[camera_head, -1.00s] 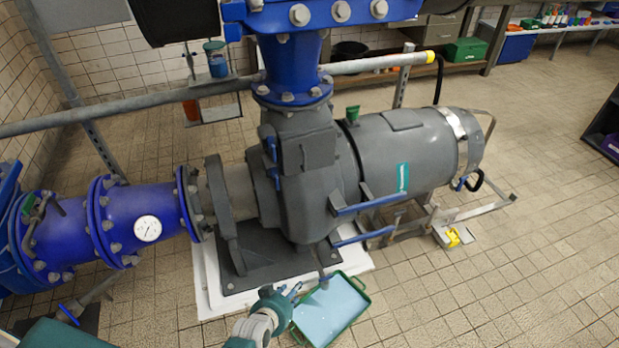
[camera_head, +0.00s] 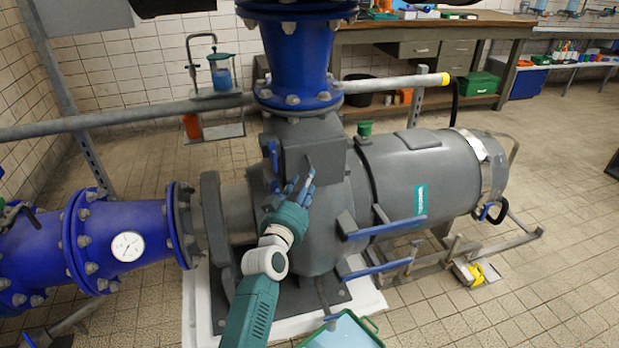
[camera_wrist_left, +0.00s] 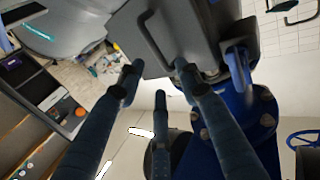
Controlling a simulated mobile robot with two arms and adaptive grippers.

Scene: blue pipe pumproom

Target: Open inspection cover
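The inspection cover (camera_head: 322,150) is a flat grey plate on the upper part of the pump casing, and it looks closed. A small grey knob or handle shows on its face. Blue latches (camera_head: 273,157) sit at its left edge. My left gripper (camera_head: 300,186) is in front of the cover's lower part, with its blue fingers pointing up at it. In the left wrist view, the fingers (camera_wrist_left: 158,82) are spread with nothing held between them. The grey cover (camera_wrist_left: 150,32) is just beyond them, and I cannot tell whether they touch it. My right gripper is not in view.
A blue vertical pipe (camera_head: 297,60) rises behind the cover. A grey rail (camera_head: 150,113) runs behind the pump. Blue-handled bars (camera_head: 385,230) stick out at the right. A green-rimmed tray (camera_head: 345,332) lies on the floor in front.

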